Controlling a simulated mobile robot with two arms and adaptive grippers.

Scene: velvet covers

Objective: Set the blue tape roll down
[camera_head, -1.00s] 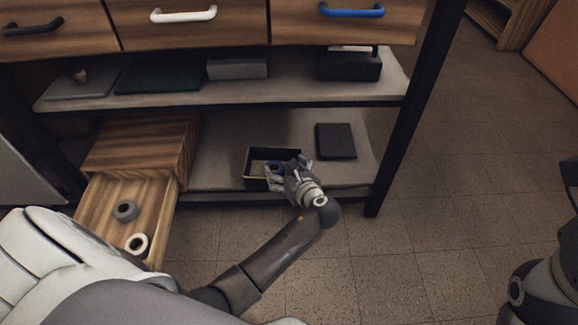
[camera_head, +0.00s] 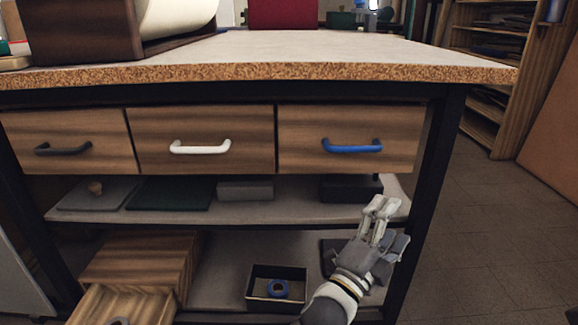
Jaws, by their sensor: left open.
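The blue tape roll (camera_head: 277,288) lies inside a small open black box (camera_head: 292,272) on the bottom shelf under the workbench. Nothing touches the roll except the box. My left gripper (camera_head: 388,222) is open and empty, with its fingers pointing up. In the picture it is up and right of the box, in front of the shelves and clear of the roll. My right gripper is out of the picture.
A wooden case (camera_head: 140,260) with its drawer (camera_head: 92,306) pulled out stands left of the box. A grey ring (camera_head: 120,321) shows in that drawer. Above are a middle shelf (camera_head: 300,212), three shut drawers and the bench top (camera_head: 330,50).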

